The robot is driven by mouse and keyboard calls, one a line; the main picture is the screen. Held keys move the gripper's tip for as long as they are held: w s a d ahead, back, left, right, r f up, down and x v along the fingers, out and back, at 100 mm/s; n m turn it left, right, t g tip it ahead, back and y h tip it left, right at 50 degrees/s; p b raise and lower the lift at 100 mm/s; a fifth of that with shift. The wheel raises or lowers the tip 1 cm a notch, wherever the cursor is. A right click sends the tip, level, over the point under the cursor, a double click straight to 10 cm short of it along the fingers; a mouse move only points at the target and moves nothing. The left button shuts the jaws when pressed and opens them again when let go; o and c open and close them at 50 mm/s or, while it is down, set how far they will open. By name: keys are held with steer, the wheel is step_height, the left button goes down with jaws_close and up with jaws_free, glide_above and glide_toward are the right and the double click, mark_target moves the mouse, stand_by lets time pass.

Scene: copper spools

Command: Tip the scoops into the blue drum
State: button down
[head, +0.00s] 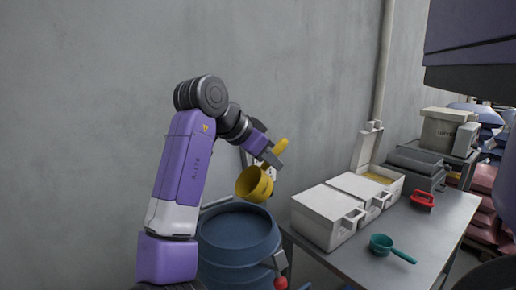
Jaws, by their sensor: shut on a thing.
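The blue drum (240,245) stands on the floor against the left end of the metal table, its top facing up. My gripper (270,160) is shut on a yellow scoop (254,183). The scoop's bowl hangs above the back right part of the drum, apart from it, and looks tilted. Its contents cannot be made out. A teal scoop (381,244) with a long handle lies on the table near its front.
White boxes (325,217) stand in a row on the metal table (440,225), the far one open with yellow contents. A red-handled tool (423,200) lies to their right. Grey containers (418,166) stand behind. A grey wall is close behind the drum.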

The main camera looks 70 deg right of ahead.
steer(key=t+y+p, duration=0.2)
steer(key=p, duration=0.1)
steer(key=s+d+f+t+y+p, duration=0.1)
steer(key=t+y+p, duration=0.1)
steer(key=y+p, duration=0.1)
steer(key=s+d+f+m+t+y+p, duration=0.1)
steer(key=y+p, duration=0.1)
steer(key=p, duration=0.3)
steer(key=shift+d+f+t, duration=0.1)
steer(key=shift+f+t, duration=0.1)
steer(key=shift+t, duration=0.2)
stand_by(0.5)
